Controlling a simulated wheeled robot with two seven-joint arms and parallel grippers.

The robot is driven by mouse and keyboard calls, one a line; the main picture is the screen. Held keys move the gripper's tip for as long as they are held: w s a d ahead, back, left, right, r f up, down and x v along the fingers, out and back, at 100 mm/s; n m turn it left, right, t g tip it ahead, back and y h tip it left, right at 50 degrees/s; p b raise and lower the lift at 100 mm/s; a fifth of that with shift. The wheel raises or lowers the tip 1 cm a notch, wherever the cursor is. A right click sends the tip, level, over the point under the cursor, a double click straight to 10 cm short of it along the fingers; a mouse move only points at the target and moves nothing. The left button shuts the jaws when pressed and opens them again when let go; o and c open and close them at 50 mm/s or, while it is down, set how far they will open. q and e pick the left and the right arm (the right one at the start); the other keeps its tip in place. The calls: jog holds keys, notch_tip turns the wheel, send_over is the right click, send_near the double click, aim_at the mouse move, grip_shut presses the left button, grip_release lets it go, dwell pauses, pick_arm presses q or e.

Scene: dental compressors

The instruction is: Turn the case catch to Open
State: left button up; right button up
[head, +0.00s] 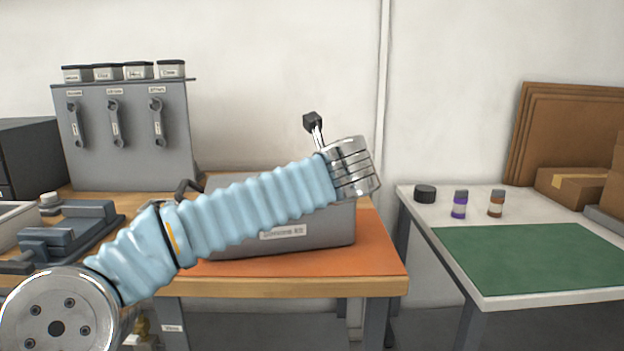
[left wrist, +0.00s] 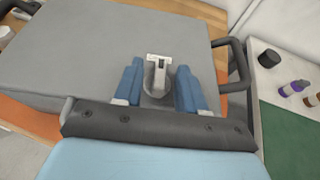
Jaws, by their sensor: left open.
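The grey case (head: 330,228) sits on the orange mat, partly hidden behind my left arm in the head view. The left wrist view looks down on its broad grey surface (left wrist: 90,55). The case catch (left wrist: 159,78) is a small light-coloured lever on a round grey base, with a white plate at its far end. Any lettering there is too small to read. My left gripper (left wrist: 160,70) is open, its two blue fingers on either side of the catch. I cannot tell whether they touch it. In the head view the fingers are hidden behind my arm.
A dark handle (left wrist: 236,65) stands out from the case's right side. The orange mat (head: 375,250) is bare right of the case. A second table with a green mat (head: 530,258), a black puck (head: 425,194) and two small bottles stands to the right. A grey tool panel (head: 130,150) stands behind left.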

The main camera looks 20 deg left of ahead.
pick_arm(q)
grip_shut()
dwell(0.4)
